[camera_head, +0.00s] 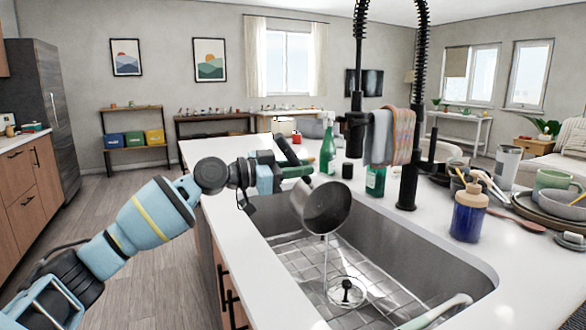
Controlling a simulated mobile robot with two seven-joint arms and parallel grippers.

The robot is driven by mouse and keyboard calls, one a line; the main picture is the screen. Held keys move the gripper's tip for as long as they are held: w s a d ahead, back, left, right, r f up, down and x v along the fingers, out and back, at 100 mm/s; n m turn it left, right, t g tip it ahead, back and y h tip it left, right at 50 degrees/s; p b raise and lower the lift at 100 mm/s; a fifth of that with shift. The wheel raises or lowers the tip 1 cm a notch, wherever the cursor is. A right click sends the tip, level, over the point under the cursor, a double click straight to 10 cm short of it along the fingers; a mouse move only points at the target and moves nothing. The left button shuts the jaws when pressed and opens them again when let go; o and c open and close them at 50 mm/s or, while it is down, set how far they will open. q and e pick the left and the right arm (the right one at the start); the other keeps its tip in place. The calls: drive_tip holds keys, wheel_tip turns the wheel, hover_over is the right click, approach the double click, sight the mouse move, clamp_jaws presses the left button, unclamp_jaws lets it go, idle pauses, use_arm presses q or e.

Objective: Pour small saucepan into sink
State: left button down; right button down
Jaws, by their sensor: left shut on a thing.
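A small grey metal saucepan (327,207) is tilted above the sink (262,218), with its open side facing down and toward the right. A thin pale stream (326,258) runs from its lower rim down toward the drain (346,291). My left gripper (282,172) is shut on the saucepan at its far left side, above the sink's left edge. The jaws partly hide the handle, so the exact grip is hard to see. My right gripper is not in view.
A tall black faucet (408,188) stands behind the sink with towels (391,137) on it. Green bottles (327,150), a blue soap bottle (468,213) and stacked dishes (558,205) crowd the counter. A pale handle (440,312) crosses the sink's near right corner.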

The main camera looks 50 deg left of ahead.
use_arm(q)
drive_tip(key=s+d+m, duration=0.2)
drive_tip(key=d+m, duration=0.2)
drive_tip(key=d, duration=0.2)
drive_tip(key=shift+d+f, duration=0.35)
drive_tip(key=shift+f, duration=0.1)
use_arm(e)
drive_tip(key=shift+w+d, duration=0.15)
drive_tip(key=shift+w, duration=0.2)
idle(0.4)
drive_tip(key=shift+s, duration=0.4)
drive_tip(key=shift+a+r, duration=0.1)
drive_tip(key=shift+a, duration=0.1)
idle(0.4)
